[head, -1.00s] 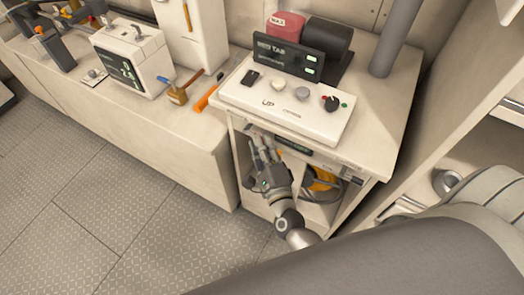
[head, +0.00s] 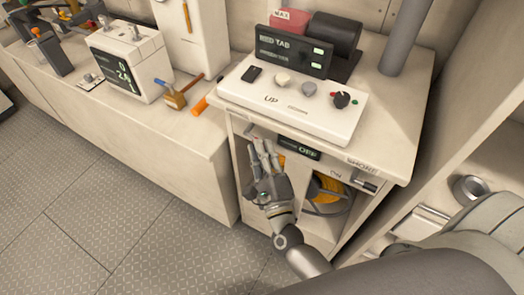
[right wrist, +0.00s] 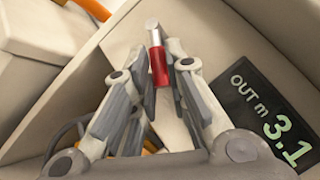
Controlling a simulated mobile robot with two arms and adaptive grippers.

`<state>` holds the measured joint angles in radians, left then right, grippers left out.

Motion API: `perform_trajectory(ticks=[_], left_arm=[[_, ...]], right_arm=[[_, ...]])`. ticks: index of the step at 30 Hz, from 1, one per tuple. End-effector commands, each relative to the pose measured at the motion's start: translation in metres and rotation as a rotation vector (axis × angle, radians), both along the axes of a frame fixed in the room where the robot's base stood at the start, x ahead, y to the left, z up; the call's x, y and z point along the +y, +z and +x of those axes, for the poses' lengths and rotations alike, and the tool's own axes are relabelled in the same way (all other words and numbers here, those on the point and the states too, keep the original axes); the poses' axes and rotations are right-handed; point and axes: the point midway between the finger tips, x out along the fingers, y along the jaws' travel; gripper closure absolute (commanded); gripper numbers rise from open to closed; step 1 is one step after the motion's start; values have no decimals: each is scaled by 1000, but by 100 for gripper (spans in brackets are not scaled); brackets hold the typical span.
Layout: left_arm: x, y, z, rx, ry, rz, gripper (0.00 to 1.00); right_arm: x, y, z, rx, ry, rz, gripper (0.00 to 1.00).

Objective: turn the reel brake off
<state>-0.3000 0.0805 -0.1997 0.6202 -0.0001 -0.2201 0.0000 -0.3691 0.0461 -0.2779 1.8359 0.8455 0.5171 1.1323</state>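A short lever with a red grip and a silver tip (right wrist: 157,62) shows in the right wrist view, likely the reel brake; no label on it is readable. My right gripper (head: 263,148) is open below the desk front, with its fingers on either side of the lever. The lever lies nearer the left finger; I cannot tell whether they touch. In the right wrist view, a dark display (right wrist: 268,118) beside the lever reads "OUT m 3.1". My left gripper is not in view.
Above is a white control panel (head: 285,112) with several knobs and a dark screen (head: 292,52). A "SHORE" label (head: 361,164) is right of the gripper. The floor (head: 110,215) at left is clear.

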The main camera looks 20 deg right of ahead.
Motion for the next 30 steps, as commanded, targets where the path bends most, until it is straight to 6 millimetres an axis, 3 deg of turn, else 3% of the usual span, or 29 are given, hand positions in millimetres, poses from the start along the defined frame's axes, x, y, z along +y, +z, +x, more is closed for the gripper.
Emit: perform_trajectory(ticks=[5, 17, 30], left_arm=[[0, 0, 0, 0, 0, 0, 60], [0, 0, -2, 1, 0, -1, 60], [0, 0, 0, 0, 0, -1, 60]], right_arm=[[0, 0, 0, 0, 0, -1, 64], [1, -3, -8, 3, 1, -2, 64], [11, -21, -91, 5, 2, -2, 64]])
